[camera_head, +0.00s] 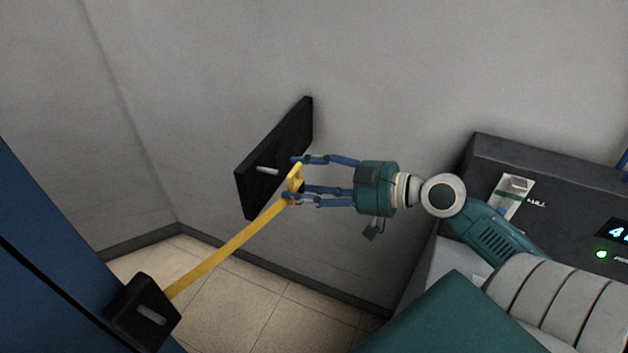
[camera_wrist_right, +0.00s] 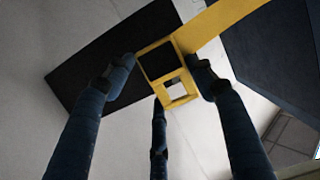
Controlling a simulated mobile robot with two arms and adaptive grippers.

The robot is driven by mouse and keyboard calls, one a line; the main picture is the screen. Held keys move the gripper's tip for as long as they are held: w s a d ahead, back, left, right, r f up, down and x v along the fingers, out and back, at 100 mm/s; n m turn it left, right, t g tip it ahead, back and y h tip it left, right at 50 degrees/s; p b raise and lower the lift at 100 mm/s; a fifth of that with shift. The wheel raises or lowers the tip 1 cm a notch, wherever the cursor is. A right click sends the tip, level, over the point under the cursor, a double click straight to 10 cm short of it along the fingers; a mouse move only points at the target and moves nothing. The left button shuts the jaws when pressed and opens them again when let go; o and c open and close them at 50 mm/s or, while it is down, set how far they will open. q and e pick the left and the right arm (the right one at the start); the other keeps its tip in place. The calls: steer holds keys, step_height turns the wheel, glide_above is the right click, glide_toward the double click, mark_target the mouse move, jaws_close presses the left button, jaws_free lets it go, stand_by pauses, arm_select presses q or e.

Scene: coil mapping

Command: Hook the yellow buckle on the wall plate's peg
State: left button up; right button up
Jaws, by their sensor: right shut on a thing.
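My right gripper (camera_head: 296,180) is shut on the yellow buckle (camera_head: 294,178), at the end of a taut yellow strap (camera_head: 230,246). In the right wrist view the buckle (camera_wrist_right: 178,88) shows as a yellow frame with two openings, between the blue fingers (camera_wrist_right: 165,85). The black wall plate (camera_head: 287,145) is on the grey wall, and its light metal peg (camera_head: 266,171) sticks out just left of the buckle. The buckle looks apart from the peg in the head view. The plate (camera_wrist_right: 110,58) also shows behind the buckle in the wrist view; the peg cannot be made out there. My left gripper is not in view.
The strap runs down left to a black housing (camera_head: 143,312) on a blue cabinet (camera_head: 45,255). A dark machine panel (camera_head: 560,190) with a lit display stands at the right. The wall around the plate is clear.

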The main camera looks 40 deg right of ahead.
steer(key=shift+w+a+p, duration=0.3)
steer(key=shift+w, duration=0.25)
steer(key=shift+w+a+p, duration=0.25)
steer(key=shift+w+a, duration=0.05)
steer(key=shift+w, duration=0.25)
steer(key=p+x, duration=0.1)
steer(key=x, duration=0.2)
steer(key=shift+w+a, duration=0.2)
steer(key=shift+w, duration=0.05)
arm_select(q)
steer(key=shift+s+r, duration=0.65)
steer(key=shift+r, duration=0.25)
arm_select(e)
steer(key=shift+f, duration=0.15)
steer(key=o, duration=1.2)
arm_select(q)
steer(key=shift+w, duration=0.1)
arm_select(e)
steer(key=shift+s+d, duration=0.1)
steer(key=shift+s, duration=0.05)
